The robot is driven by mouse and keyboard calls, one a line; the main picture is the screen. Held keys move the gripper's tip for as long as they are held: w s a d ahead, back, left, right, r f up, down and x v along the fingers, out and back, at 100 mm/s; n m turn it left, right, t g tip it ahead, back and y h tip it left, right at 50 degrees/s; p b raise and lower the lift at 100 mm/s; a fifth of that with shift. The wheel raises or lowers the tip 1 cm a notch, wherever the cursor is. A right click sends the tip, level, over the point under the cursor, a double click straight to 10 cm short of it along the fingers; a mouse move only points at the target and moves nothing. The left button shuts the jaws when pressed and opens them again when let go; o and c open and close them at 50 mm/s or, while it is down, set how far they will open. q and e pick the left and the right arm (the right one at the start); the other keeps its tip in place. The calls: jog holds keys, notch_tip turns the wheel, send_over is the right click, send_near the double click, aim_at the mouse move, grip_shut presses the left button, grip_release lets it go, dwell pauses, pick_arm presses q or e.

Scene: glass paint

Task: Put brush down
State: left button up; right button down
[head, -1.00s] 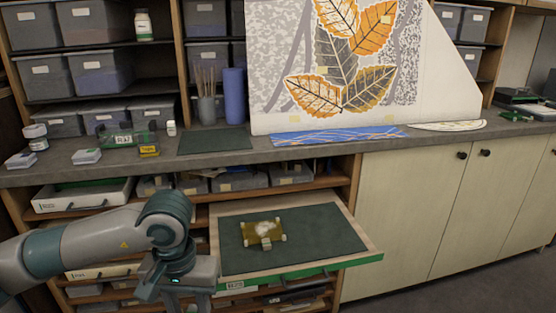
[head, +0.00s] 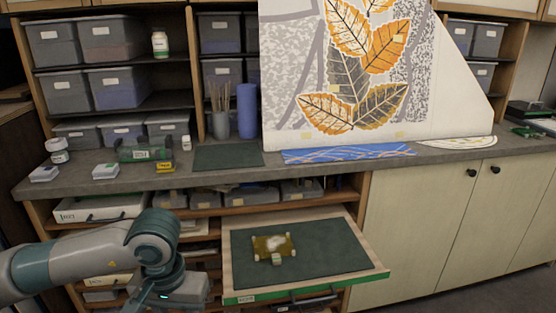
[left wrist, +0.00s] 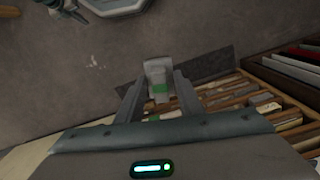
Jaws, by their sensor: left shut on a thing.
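My left arm comes in from the lower left in the head view, and its gripper is cut off by the bottom edge there. In the left wrist view my left gripper (left wrist: 158,98) is shut on a pale grey piece with a green patch, which I take as the brush (left wrist: 159,72). Only its near part shows clearly, and its bristles cannot be made out. It is held above the grey floor, beside wooden racks. My right gripper is not in view.
An open drawer (head: 372,273) holds a dark mat (head: 330,248) with a small amber plate (head: 272,243) on it. On the counter stand a pot of brushes (head: 220,122), a blue roll (head: 247,110), and a bare dark green mat (head: 228,157). A large leaf-patterned panel (head: 300,85) stands behind.

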pick_arm(q)
jog(key=s+f, duration=0.4)
jog(key=f, duration=1.1)
